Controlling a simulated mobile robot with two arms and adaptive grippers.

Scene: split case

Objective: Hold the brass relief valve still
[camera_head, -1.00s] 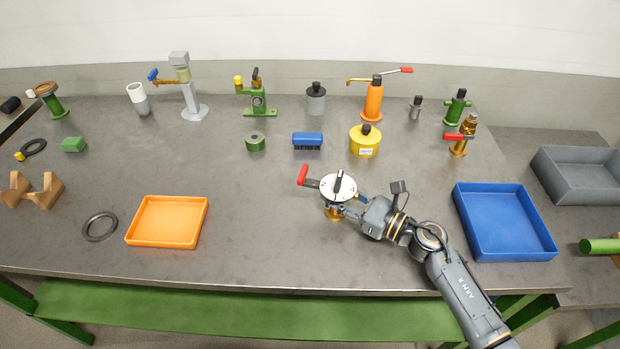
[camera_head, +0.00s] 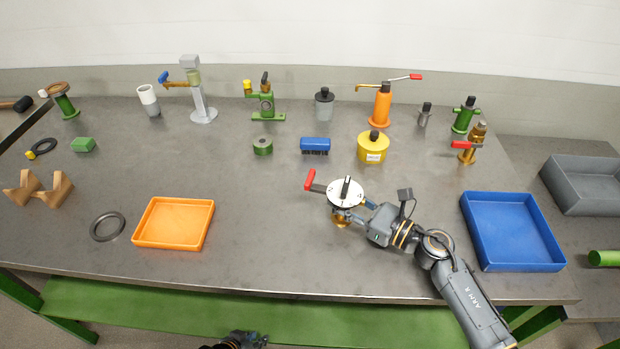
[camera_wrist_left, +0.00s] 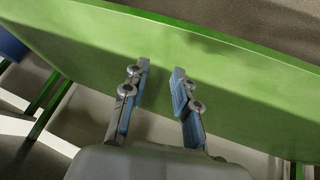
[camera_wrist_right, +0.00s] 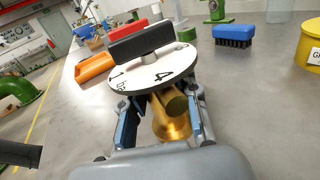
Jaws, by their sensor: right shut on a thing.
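The brass relief valve (camera_head: 341,221) stands upright on the bench, right of centre, under a white numbered dial (camera_head: 340,194) with a black bar on top and a red-tipped lever (camera_head: 310,180) pointing left. My right gripper (camera_head: 354,209) is shut on its brass body from the right. In the right wrist view the brass body (camera_wrist_right: 171,122) sits between the two fingers, below the dial (camera_wrist_right: 150,77). My left gripper (camera_wrist_left: 160,70) is open and empty in its wrist view, in front of the green lower beam. In the head view only a dark part of the left arm shows at the bottom edge.
An orange tray (camera_head: 138,240) lies left of the valve, a blue tray (camera_head: 550,262) right. Behind stand a yellow canister (camera_head: 373,150), a blue brush (camera_head: 315,145) and another brass fitting with a red lever (camera_head: 468,156). The bench between orange tray and valve is clear.

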